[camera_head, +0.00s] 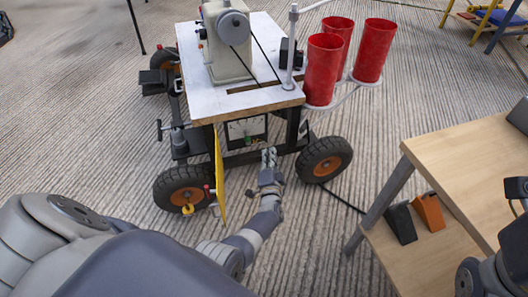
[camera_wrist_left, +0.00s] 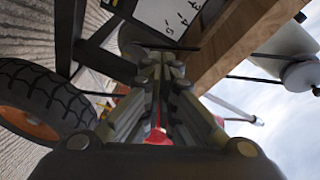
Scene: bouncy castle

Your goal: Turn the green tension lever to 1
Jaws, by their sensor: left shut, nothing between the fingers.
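My left gripper (camera_head: 269,156) is shut and empty, just below the front edge of the sewing cart. In the left wrist view its fingers (camera_wrist_left: 160,62) point up beneath the cart top, close together. A pale plate with dark numerals (camera_wrist_left: 172,16) shows beyond the fingertips. In the head view, a pale panel (camera_head: 240,129) with a small green patch hangs under the cart top, behind and left of the gripper. I cannot make out the lever's shape or its setting. Part of my right arm shows at the lower right; I cannot tell its gripper's state.
The cart top (camera_head: 258,98) carries a cream sewing machine (camera_head: 226,50). Red cups (camera_head: 323,70) stand at its right. A yellow panel (camera_head: 220,178) juts forward left of my gripper; a wheel (camera_head: 324,159) stands right. A wooden table (camera_head: 465,165) is further right.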

